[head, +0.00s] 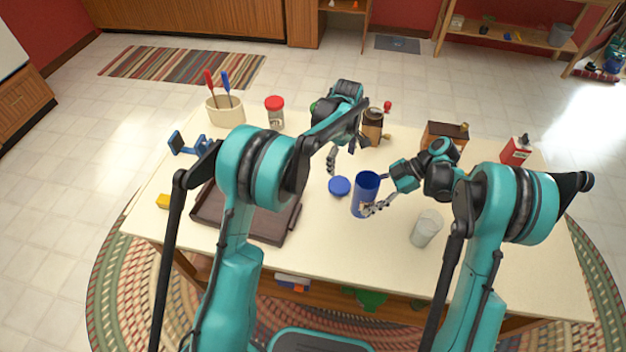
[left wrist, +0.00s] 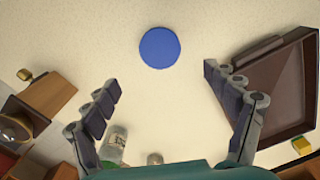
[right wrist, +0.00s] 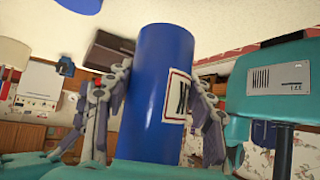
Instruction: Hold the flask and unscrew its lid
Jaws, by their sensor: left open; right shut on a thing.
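The blue flask (head: 362,203) stands on the table with its top open and a label on its side. My right gripper (head: 377,207) is shut around its lower body; the right wrist view shows the fingers on both sides of the flask (right wrist: 160,90). The round blue lid (head: 339,186) lies on the table just left of the flask, apart from it. It also shows in the left wrist view (left wrist: 160,48). My left gripper (head: 343,158) is open and empty, above and behind the lid.
A dark brown tray (head: 262,232) lies left of the lid. A glass (head: 426,229) stands right of the flask. A brown grinder-like jar (head: 372,127), a red-lidded jar (head: 275,112), a utensil crock (head: 226,111) and a red can (head: 516,151) stand farther back.

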